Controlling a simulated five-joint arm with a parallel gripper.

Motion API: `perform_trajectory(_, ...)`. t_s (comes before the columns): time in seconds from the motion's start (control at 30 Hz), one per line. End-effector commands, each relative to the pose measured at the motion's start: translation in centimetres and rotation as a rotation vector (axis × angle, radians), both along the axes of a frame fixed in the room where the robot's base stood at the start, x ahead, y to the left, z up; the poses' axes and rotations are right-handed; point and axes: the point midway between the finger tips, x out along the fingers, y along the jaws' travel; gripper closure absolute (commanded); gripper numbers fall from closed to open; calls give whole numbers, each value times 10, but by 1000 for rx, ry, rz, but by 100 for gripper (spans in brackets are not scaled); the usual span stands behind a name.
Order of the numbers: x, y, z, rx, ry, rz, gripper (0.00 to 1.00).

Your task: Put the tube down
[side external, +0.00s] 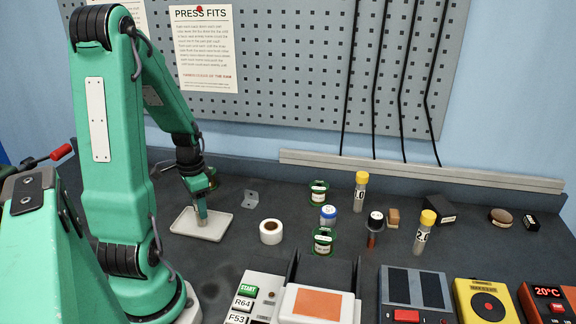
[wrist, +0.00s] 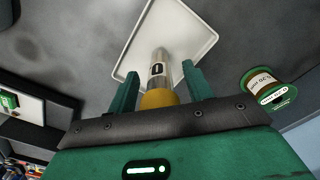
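A clear tube with a yellow cap (wrist: 158,98) and a dark label stands over the pale tray (wrist: 195,20) in the wrist view, its lower end against the tray floor. My gripper (wrist: 161,78) has one green finger on each side of the tube. Dark gaps show between the fingers and the tube, so it looks open around it. In the side view my gripper (side external: 201,212) is low over the tray (side external: 182,229) and hides most of the tube. I cannot tell exactly how the tube's base meets the tray.
A white tape roll (side external: 271,232) and a metal bracket (side external: 250,198) lie right of the tray. Green spools (side external: 318,194), two yellow-capped tubes (side external: 361,190) and small blocks stand farther right. Devices line the front edge.

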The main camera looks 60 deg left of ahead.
Motion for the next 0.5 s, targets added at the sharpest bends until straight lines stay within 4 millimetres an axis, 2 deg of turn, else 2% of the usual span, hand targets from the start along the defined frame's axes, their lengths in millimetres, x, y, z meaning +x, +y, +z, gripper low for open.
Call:
perform_trajectory(0.27, 0, 0, 3, 1, 0, 0, 49)
perform_trajectory(0.5, 1, 1, 18, 3, -2, 0, 49)
